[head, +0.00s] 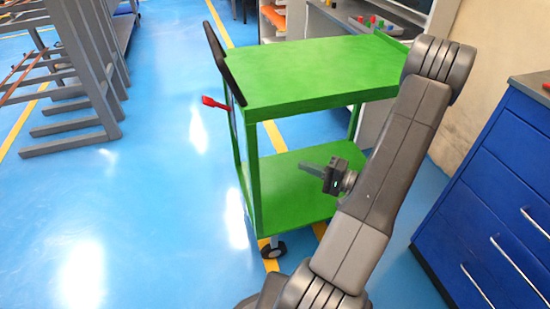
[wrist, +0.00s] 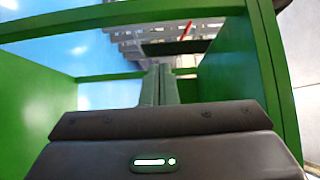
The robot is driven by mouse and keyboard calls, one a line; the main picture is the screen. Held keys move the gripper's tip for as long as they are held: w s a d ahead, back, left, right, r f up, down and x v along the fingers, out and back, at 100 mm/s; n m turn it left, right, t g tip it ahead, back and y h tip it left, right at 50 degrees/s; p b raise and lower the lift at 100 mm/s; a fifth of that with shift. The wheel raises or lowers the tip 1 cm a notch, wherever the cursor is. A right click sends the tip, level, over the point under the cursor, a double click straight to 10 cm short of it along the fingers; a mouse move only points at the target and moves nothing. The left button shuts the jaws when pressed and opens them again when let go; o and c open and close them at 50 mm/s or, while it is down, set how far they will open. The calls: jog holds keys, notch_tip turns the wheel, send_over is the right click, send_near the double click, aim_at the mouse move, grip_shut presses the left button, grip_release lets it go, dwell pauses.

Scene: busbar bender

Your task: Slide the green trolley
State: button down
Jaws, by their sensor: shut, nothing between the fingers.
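The green trolley (head: 310,75) stands on the blue floor in the middle of the head view. It has a top shelf, a lower shelf (head: 290,185), a dark handle (head: 224,65) at its left end and a red lever (head: 214,103) below that. My gripper (head: 306,168) is shut and empty. In the head view it appears in front of the gap between the two shelves, pointing left. In the wrist view its fingers (wrist: 160,84) are together, with green trolley panels (wrist: 235,55) around them. I cannot tell whether it touches the trolley.
A blue drawer cabinet (head: 500,190) stands at the right. A grey workbench (head: 335,20) with small coloured parts is behind the trolley. Grey racks (head: 75,80) stand at the left. The blue floor (head: 150,210) left of the trolley is clear, with yellow lines.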

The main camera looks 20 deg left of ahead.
jog(key=s+a+b, duration=0.1)
jog(key=a+b, duration=0.1)
jog(key=a, duration=0.9)
jog(key=shift+a+b, duration=0.15)
jog(key=shift+b, duration=0.25)
